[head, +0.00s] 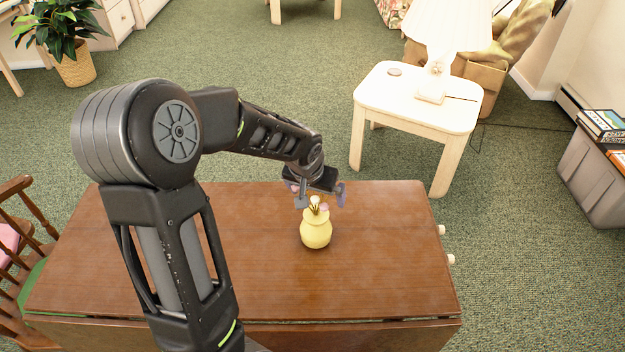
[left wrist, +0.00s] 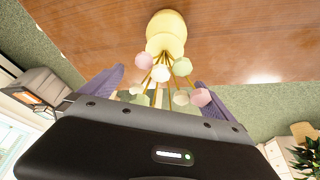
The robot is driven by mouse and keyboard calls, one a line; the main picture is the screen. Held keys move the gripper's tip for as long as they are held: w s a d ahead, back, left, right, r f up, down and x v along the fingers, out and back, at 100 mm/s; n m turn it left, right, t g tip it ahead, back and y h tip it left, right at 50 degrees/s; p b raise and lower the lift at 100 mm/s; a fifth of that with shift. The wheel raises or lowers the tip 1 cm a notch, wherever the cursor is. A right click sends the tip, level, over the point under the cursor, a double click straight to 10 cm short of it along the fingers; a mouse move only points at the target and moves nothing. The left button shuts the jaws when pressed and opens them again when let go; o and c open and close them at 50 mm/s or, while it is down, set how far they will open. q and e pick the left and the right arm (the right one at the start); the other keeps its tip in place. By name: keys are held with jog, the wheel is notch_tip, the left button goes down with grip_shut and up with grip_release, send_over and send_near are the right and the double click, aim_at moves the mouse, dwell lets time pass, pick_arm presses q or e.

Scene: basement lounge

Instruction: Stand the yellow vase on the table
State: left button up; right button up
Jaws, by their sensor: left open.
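The yellow vase (head: 316,232) stands upright on the brown wooden table (head: 380,260), right of the table's middle. It holds several pale pink and white flowers on thin stems. My left gripper (head: 318,197) is open just above and behind the vase, close to the flowers. In the left wrist view the vase (left wrist: 167,30) lies beyond the fingers, and the flower heads (left wrist: 165,75) show between the two purple fingers of the gripper (left wrist: 155,85). The fingers do not hold the vase body. I cannot tell whether they touch the flowers. My right gripper does not show.
A pale side table (head: 400,100) with a white lamp (head: 436,78) stands behind at the right. A wooden chair (head: 22,235) is at the left edge. A grey bin (head: 590,180) with boxes is at far right. The table top around the vase is clear.

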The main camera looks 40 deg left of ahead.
pick_arm(q)
jog(key=v, duration=1)
jog(key=shift+b, duration=0.35)
jog(key=shift+s, duration=0.1)
